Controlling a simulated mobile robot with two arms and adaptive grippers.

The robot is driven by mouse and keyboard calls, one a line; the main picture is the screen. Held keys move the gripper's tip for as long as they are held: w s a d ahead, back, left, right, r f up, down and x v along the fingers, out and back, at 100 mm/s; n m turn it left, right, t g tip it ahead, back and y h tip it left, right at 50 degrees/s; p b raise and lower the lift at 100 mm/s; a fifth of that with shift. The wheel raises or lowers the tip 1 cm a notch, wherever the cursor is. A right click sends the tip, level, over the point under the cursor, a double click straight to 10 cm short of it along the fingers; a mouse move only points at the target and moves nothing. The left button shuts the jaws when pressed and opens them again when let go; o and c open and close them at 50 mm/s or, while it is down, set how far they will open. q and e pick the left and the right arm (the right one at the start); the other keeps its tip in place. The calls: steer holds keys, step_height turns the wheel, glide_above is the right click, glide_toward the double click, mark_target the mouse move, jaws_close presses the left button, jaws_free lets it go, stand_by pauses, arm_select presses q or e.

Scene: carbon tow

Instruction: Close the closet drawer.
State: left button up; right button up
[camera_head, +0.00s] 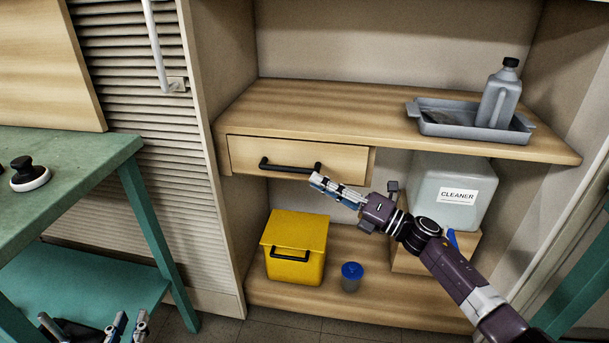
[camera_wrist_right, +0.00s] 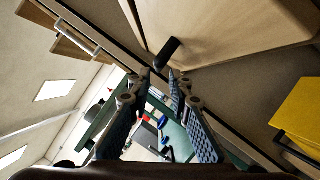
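The closet drawer (camera_head: 250,151) has a light wood front and sits under the left part of the closet's shelf. Its front looks nearly level with the frame around it; any small gap is hard to tell. A black bar handle (camera_head: 290,167) is on it and also shows in the right wrist view (camera_wrist_right: 166,53). My right gripper (camera_head: 318,182) is at the right end of the handle. In the wrist view its blue-padded fingers are apart, with the handle just beyond the tips and nothing held. My left gripper (camera_head: 95,322) is at the bottom left edge, fingers apart, far from the drawer.
A yellow box (camera_head: 295,238), a blue-lidded jar (camera_head: 351,278) and a cleaner container (camera_head: 456,178) stand below the drawer. A grey tray (camera_head: 462,128) with a bottle (camera_head: 500,96) is on the shelf. A green table (camera_head: 75,185) stands at left. Floor shows at the bottom.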

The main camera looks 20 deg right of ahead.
steer(key=shift+v, duration=1.4)
